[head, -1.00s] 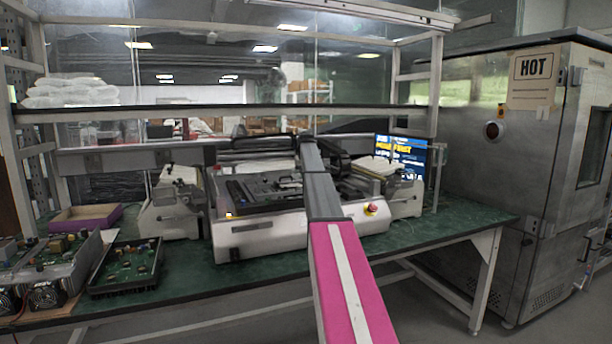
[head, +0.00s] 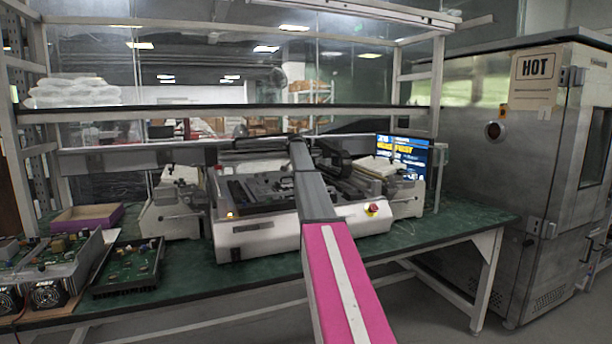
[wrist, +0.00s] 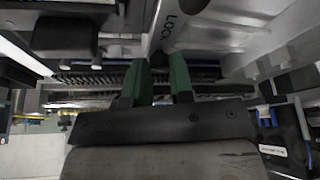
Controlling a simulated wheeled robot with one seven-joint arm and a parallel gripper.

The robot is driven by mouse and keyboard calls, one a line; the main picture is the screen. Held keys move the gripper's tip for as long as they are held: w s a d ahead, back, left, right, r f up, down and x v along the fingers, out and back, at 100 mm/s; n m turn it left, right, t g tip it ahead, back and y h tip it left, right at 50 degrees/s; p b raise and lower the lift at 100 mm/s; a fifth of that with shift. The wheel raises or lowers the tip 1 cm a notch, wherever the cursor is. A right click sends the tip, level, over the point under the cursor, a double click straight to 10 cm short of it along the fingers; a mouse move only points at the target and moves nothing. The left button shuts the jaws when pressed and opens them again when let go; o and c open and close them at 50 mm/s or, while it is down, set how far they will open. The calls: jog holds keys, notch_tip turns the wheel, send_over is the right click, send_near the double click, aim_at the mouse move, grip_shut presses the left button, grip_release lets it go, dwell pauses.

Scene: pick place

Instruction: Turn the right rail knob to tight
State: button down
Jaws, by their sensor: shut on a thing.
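The white machine (head: 270,236) with its dark rails and trays stands on the green bench in the head view. My gripper (wrist: 160,62) shows in the wrist view as two green fingers, a narrow gap apart, reaching into the rail area. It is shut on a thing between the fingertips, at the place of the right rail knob. The knob itself is mostly hidden by the fingers, and I cannot make out its angle. A pale grey part (wrist: 205,30) with partly visible lettering "LOC" lies just beyond the fingertips. In the head view my arm hides the gripper.
A red and yellow button (head: 372,208) is on the machine's front. A screen (head: 405,155) stands behind its right end. A purple-sided box (head: 88,217) and a circuit board tray (head: 128,268) lie left. A shelf (head: 240,112) crosses above. A metal cabinet (head: 520,180) stands right.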

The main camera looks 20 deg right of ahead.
jog(key=shift+m, duration=0.6)
jog(key=shift+g, duration=0.3)
jog(key=c, duration=1)
grip_release()
jog(key=shift+r, duration=0.1)
jog(key=v, duration=1)
jog(key=shift+a+r, duration=0.2)
jog(key=shift+s, duration=0.1)
